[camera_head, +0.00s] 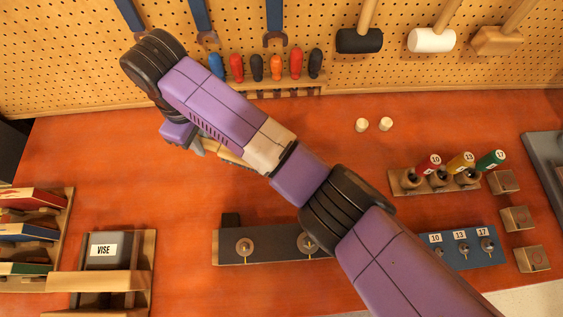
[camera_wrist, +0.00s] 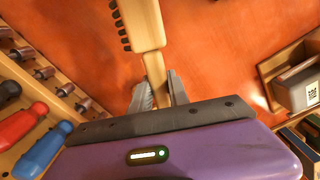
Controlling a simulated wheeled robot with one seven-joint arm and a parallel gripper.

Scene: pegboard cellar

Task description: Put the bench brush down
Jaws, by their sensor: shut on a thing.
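The bench brush (camera_wrist: 143,25) has a pale wooden body and handle, with dark bristles along its left side in the wrist view. My gripper (camera_wrist: 159,80) is shut on its handle, one grey finger on each side. In the head view my gripper (camera_head: 198,147) is over the back left of the orange-red bench (camera_head: 130,150). A strip of the brush (camera_head: 231,156) shows there beside my forearm, which hides the rest. I cannot tell whether the brush touches the bench top.
Screwdrivers (camera_head: 276,68) stand in a rack along the pegboard (camera_head: 75,60). A box marked VISE (camera_head: 104,250) and coloured boxes (camera_head: 30,232) are front left. A dark board with knobs (camera_head: 275,246) lies in front. Numbered tools (camera_head: 460,165) are at right. Bench left of centre is clear.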

